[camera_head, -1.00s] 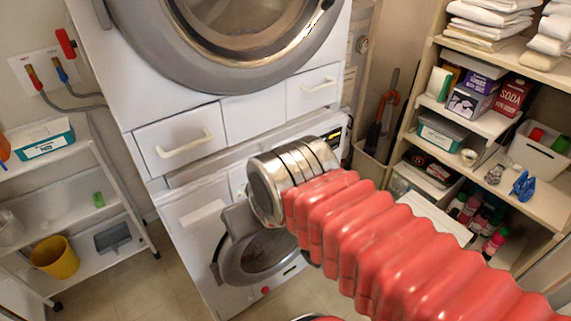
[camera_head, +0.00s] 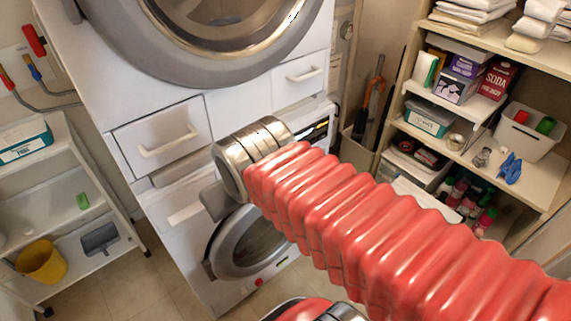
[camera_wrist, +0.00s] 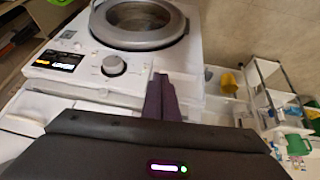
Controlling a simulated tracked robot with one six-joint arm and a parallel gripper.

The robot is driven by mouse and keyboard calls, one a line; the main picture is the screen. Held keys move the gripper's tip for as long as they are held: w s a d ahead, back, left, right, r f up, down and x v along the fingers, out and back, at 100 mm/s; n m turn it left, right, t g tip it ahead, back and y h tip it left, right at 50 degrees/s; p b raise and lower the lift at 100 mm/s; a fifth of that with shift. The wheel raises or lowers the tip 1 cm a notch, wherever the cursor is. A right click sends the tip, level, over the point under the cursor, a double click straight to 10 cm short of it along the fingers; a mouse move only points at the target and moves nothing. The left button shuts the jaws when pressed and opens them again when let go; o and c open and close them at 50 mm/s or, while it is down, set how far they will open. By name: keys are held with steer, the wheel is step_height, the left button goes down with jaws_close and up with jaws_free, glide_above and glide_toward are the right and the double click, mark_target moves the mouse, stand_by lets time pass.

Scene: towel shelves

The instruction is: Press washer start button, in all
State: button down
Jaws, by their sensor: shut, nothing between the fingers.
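The white washer (camera_head: 185,262) stands below a second front-loading machine, its round grey door (camera_head: 216,262) facing forward. Its panel display (camera_head: 316,130) shows just right of my silver wrist, which hides much of the panel. In the wrist view, the washer's panel carries a lit display (camera_wrist: 58,60) and a round knob (camera_wrist: 114,65), with the door (camera_wrist: 140,22) beyond. I cannot pick out the start button for sure. My gripper (camera_wrist: 160,84) is shut and empty, its dark fingers pointing at the panel edge, right of the knob. Contact cannot be told. In the head view its fingertips are hidden.
White drawers (camera_head: 160,140) sit between the two machines. A white rack (camera_head: 95,195) with a yellow bucket (camera_head: 42,262) stands at left. A shelf unit (camera_head: 545,185) with boxes, bottles and towels stands at right. Some floor is clear between rack and washer.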

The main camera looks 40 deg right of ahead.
steer(key=w+d+f+n+t+h, duration=0.1)
steer(key=w+d+f, duration=0.25)
steer(key=d, duration=0.35)
steer(key=w+d+f+n+h, duration=0.2)
steer(key=w+d, duration=0.2)
steer(key=d, duration=0.3)
steer(key=w+d+f+n+t+h, duration=0.1)
steer(key=w+d+f, duration=0.2)
steer(key=d, duration=0.4)
steer(key=s+d+f+n+t+y, duration=0.1)
steer(key=d+f+n+y, duration=0.1)
steer(key=f, duration=0.5)
steer(key=s+d+f+n+t+y, duration=0.1)
steer(key=d+f+n, duration=0.3)
steer(key=f, duration=0.4)
steer(key=shift+s+d+t+y, duration=0.4)
steer(key=shift+d, duration=0.4)
steer(key=shift+w, duration=0.15)
steer(key=w, duration=0.8)
steer(key=shift+w+a, duration=0.15)
steer(key=shift+w, duration=0.15)
steer(key=shift+w, duration=0.4)
